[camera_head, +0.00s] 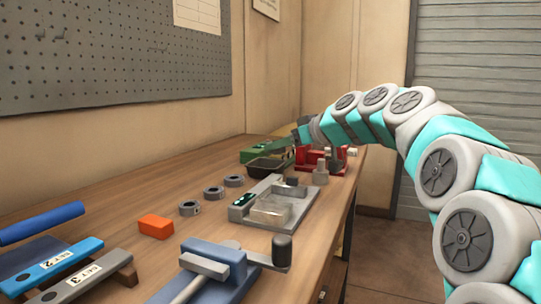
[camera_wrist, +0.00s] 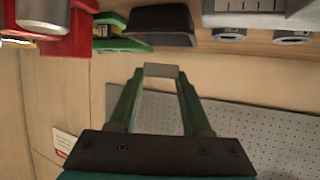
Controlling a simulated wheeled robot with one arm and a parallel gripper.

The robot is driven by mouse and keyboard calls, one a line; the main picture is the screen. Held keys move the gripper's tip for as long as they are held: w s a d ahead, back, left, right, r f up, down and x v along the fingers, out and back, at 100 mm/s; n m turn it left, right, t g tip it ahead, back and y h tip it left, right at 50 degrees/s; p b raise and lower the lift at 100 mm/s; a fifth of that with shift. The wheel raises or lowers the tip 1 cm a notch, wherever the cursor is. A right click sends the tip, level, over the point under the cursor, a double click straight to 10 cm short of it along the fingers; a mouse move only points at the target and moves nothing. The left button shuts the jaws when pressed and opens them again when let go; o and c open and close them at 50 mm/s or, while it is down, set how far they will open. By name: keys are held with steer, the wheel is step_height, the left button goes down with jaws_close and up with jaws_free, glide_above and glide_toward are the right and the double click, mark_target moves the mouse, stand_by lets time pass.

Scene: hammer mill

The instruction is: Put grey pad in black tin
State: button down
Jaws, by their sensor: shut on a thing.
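My gripper (camera_wrist: 160,76) is shut on a small grey pad (camera_wrist: 161,70), held between the tips of its two green fingers. The black tin (camera_wrist: 160,24) is an open dark tray with sloping walls; it shows just beyond the fingertips in the wrist view, and the pad appears apart from it. In the head view, the black tin (camera_head: 265,168) sits toward the far end of the bench, and my gripper (camera_head: 297,138) is near it, above and slightly right. The pad cannot be made out in the head view, and the tin's inside is hard to see.
A green object (camera_head: 262,151) lies behind the tin and a red fixture (camera_head: 308,158) stands to its right. A grey fixture plate (camera_head: 242,212) is in front. Grey rings (camera_head: 213,192) and an orange block (camera_head: 156,226) lie left. A pegboard (camera_head: 110,50) hangs on the wall.

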steer(key=shift+w+a, duration=1)
steer(key=shift+a, duration=0.15)
steer(key=shift+w+a+f, duration=0.1)
steer(key=shift+a+f, duration=0.1)
steer(key=shift+f, duration=0.05)
steer(key=shift+d+f, duration=0.1)
steer(key=shift+f, duration=1.5)
